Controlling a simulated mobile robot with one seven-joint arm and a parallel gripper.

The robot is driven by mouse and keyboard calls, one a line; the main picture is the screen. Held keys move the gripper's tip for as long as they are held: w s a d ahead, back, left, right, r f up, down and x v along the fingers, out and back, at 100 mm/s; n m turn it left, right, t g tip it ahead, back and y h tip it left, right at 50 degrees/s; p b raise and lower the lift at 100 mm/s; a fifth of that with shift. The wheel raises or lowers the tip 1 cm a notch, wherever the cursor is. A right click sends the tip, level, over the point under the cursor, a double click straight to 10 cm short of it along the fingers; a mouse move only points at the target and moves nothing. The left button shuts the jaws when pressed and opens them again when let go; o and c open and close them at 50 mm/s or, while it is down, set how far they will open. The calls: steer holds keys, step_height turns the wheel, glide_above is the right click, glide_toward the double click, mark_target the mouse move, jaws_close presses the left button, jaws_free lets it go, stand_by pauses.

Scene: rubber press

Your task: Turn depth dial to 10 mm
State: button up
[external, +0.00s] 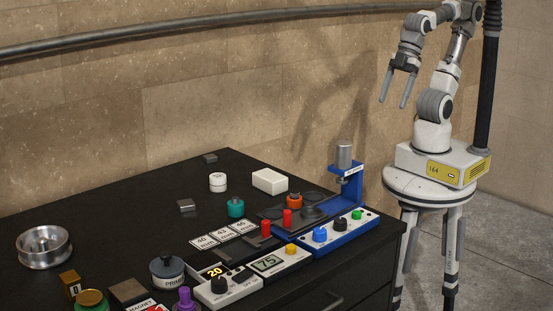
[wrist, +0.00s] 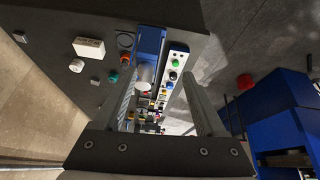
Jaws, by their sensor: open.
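My gripper (external: 392,104) is open and empty, raised high to the right of the table and well apart from it. In the wrist view my gripper (wrist: 158,80) has its two fingers spread. The blue press (external: 349,186) stands at the table's right end. Its front panel (external: 335,237) carries a blue knob (external: 320,234), a black knob (external: 340,224) and a green button (external: 358,214). The black knob also shows in the wrist view (wrist: 174,76). Another black dial (external: 219,285) sits on a white unit near a yellow "20" display (external: 212,271). Dial labels and pointer settings are too small to read.
The air between my gripper and the press is clear.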

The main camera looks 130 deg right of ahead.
steer(key=w+a+r+n+g, duration=0.1)
steer(key=w+r+n, duration=0.15)
steer(key=w, duration=0.45)
steer(key=n+g+p, duration=0.2)
steer(key=n+g, duration=0.3)
steer(key=n, duration=0.3)
glide_above(340, 220)
step_height(340, 220, down, 9)
steer(key=shift+y, duration=0.3)
step_height(340, 220, down, 17)
steer(key=shift+f+b, duration=0.1)
steer(key=shift+b, duration=0.35)
jaws_close()
